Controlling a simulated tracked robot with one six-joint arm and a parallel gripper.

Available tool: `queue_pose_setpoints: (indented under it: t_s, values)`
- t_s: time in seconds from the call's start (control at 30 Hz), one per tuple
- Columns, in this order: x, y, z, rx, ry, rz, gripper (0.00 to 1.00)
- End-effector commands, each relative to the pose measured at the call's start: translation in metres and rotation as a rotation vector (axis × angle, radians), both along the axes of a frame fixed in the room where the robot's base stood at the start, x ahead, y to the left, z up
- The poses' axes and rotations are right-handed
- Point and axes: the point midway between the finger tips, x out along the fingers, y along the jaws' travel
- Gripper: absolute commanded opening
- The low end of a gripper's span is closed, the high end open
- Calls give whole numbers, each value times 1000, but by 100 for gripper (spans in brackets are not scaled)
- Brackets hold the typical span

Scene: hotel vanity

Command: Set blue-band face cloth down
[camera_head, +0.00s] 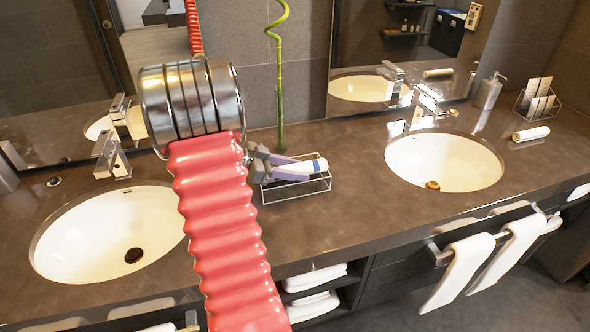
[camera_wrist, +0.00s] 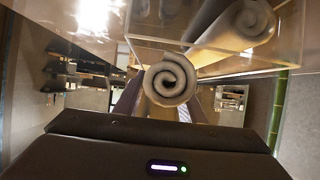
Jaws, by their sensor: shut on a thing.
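The blue-band face cloth (camera_head: 317,166) is a small white roll with a blue band near one end. My gripper (camera_head: 296,167) is shut on it from the left, with a finger along each side. The cloth lies nearly level over a clear, thin-edged tray (camera_head: 297,195) on the counter. I cannot tell whether it touches the tray floor. In the wrist view, the spiral end of a white roll (camera_wrist: 168,82) shows between my gripper's fingers (camera_wrist: 160,108). Another white roll (camera_wrist: 238,22) shows behind a clear wall there; its band is not visible.
A green spiral bamboo stem (camera_head: 279,85) stands just behind the tray. White basins lie left (camera_head: 85,230) and right (camera_head: 440,165), with faucets behind. Another roll (camera_head: 531,133) and a tray with cards (camera_head: 538,103) are at the far right. Counter right of the tray is clear.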

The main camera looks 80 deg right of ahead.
Motion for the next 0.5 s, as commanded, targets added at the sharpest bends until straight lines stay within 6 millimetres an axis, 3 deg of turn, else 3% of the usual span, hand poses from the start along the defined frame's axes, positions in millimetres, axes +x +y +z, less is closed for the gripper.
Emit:
queue_pose_setpoints:
  t_s: [0.27, 0.3, 0.5]
  values:
    - [0, 0, -5, 1, 0, 0, 15]
    - [0, 0, -5, 2, 0, 0, 37]
    - [-1, 1, -7, 4, -1, -1, 51]
